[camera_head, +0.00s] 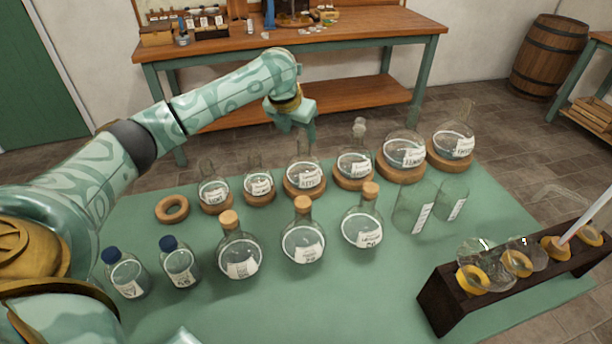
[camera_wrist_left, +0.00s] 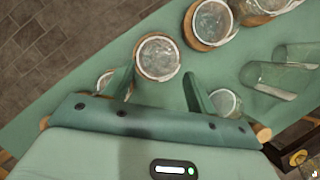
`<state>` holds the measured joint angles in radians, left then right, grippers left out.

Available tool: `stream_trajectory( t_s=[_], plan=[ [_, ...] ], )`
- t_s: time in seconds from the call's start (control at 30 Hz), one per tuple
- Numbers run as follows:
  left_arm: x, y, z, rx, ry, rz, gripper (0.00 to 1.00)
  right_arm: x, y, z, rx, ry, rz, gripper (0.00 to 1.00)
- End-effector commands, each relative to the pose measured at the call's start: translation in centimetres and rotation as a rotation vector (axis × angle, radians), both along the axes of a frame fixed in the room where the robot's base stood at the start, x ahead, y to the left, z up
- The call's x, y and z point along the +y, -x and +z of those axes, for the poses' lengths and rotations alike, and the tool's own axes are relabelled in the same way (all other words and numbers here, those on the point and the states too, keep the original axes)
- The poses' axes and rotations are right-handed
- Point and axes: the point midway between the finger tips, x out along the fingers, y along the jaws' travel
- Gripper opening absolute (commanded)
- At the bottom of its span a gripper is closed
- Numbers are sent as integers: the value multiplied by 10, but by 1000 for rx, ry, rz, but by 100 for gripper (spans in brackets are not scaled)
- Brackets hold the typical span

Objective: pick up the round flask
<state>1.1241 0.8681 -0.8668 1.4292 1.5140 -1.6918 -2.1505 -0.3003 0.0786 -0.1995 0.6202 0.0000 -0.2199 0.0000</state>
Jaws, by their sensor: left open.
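Several round glass flasks with white labels stand on the green table; the frames do not show which one is meant. A back row sits on cork rings, including one flask (camera_head: 305,175) below my left gripper and one (camera_head: 354,165) to its right. A front row has cork stoppers, such as this corked flask (camera_head: 303,242). My left gripper (camera_head: 303,130) is open and empty, pointing down above the back row. In the left wrist view, a ring-seated flask (camera_wrist_left: 157,57) appears between and beyond the fingertips (camera_wrist_left: 160,82), apart from them. My right gripper is not in view.
An empty cork ring (camera_head: 172,209) lies at the left. Two blue-capped bottles (camera_head: 127,274) stand front left. Clear glass cylinders (camera_head: 413,208) stand right of the corked flasks. A dark wooden rack (camera_head: 450,312) with glassware is front right. Bare green tabletop (camera_head: 360,295) lies in front.

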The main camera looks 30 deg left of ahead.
Motion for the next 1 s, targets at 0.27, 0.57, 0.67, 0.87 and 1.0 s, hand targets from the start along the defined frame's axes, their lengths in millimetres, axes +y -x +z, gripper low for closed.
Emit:
stream_trajectory(
  t_s=[0.27, 0.57, 0.67, 0.87, 1.0],
  plan=[
    [-3, -13, -29, 3, 2, 1, 57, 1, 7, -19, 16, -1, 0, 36],
    [-2, -24, -49, -2, -2, -1, 57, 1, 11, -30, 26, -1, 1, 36],
    [-2, -24, -48, -2, -1, -1, 54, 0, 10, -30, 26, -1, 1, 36],
    [-2, -23, -48, -2, -1, -1, 0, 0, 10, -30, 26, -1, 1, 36],
    [-2, -24, -47, -4, -2, -1, 0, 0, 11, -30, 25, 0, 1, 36]
  ],
)
